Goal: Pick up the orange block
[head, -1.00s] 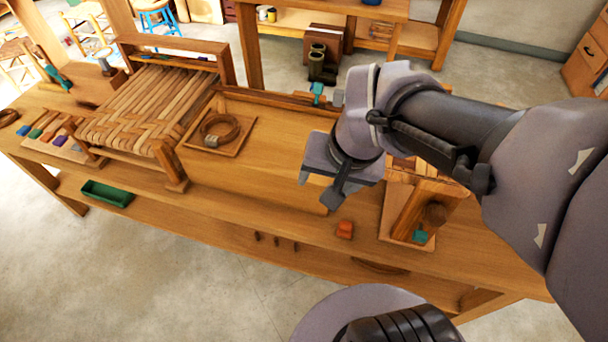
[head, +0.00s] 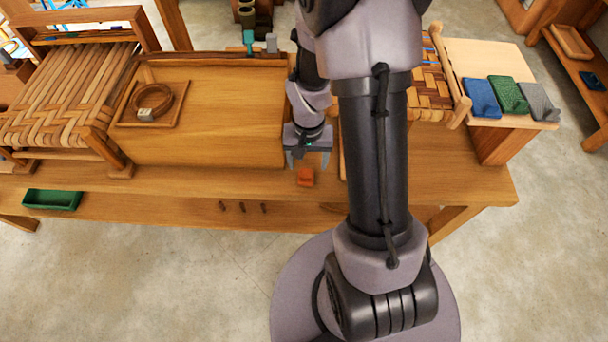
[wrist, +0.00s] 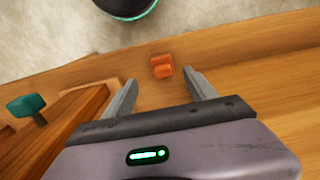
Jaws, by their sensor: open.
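The orange block (head: 305,177) lies near the front edge of the workbench, right of the large wooden board. It also shows in the wrist view (wrist: 162,66), just beyond the fingertips and between their lines, a little nearer the right finger. My gripper (head: 309,160) points down above the bench at the block. In the wrist view its two fingers (wrist: 160,82) are spread apart with nothing between them. In the head view the block shows just below the fingers, and I cannot tell the height gap between them.
A wooden piece with a teal-headed tool (wrist: 27,105) stands left of my gripper in the wrist view. A coil on a small tray (head: 130,120) and a woven seat (head: 60,105) lie to the left. Blue, green and grey pieces (head: 510,95) lie at the right end.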

